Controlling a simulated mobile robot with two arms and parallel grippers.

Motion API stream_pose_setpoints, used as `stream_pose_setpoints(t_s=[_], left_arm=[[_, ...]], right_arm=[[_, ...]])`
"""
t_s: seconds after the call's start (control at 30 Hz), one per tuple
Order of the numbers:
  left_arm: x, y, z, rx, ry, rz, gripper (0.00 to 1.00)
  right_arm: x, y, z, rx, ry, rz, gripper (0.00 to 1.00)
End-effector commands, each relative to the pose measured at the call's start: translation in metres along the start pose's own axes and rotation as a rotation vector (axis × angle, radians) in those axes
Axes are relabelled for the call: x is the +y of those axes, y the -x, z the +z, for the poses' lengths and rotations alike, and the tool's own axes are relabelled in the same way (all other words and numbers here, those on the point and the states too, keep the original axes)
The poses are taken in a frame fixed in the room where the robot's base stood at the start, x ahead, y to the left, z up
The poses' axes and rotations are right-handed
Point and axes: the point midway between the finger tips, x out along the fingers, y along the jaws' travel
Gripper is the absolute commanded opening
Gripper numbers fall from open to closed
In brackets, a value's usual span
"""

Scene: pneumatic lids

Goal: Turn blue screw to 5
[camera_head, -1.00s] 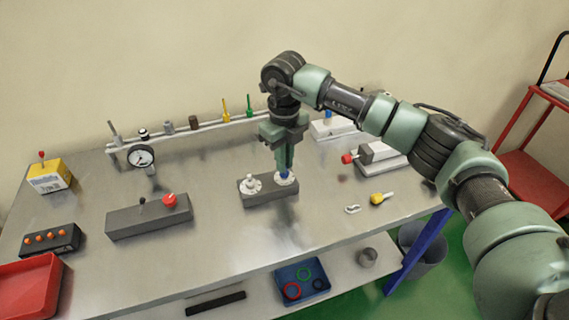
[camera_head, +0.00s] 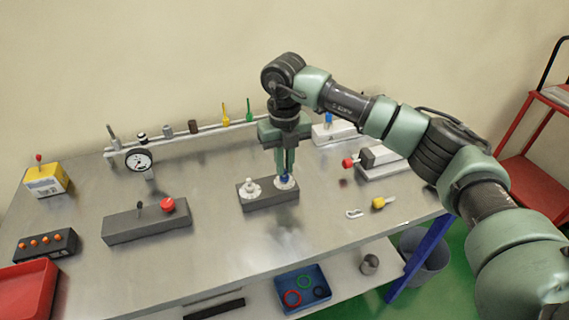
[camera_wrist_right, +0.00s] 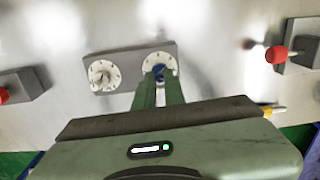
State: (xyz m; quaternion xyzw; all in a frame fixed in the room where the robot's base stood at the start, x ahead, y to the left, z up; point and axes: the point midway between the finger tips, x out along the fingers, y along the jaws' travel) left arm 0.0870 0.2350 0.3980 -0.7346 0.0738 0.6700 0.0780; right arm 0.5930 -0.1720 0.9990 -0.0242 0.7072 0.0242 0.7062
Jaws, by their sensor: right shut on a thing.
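The blue screw (camera_head: 284,179) stands on a white numbered dial (camera_head: 291,184) at the right end of a dark grey block (camera_head: 268,200). My right gripper (camera_head: 285,172) points straight down over it and is shut on the screw. In the right wrist view the blue screw (camera_wrist_right: 159,71) shows between the fingertips (camera_wrist_right: 159,82), at the middle of the dial (camera_wrist_right: 160,60). The fingers hide part of the screw and dial, and I cannot read which number it points to. A second dial with a white knob (camera_head: 251,188) is on the block's left end. My left gripper is out of view.
A grey block with a red button (camera_head: 168,204) lies to the left. A red-knobbed fixture (camera_head: 375,161) stands to the right, with a yellow-headed piece (camera_head: 378,203) in front of it. A gauge (camera_head: 138,160) and rail are behind. The table front is clear.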

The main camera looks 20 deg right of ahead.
Motion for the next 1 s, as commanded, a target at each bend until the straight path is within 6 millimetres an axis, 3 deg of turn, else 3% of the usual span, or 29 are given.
stream_pose_setpoints(t_s=[0.13,0.2,0.23,0.63,1.0], left_arm=[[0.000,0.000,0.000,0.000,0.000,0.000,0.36],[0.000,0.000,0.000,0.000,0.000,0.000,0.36],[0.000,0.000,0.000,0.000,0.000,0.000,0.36],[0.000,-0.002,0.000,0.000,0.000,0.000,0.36],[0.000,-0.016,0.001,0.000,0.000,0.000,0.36]], right_arm=[[-0.001,0.004,0.002,-0.009,-0.001,0.001,0.00],[-0.001,0.004,0.002,-0.009,-0.001,0.001,0.27],[-0.001,0.003,0.002,-0.008,-0.001,0.001,0.33],[0.000,0.008,0.002,-0.005,0.001,0.001,0.33],[0.000,0.066,0.002,-0.007,0.000,0.001,0.33]])
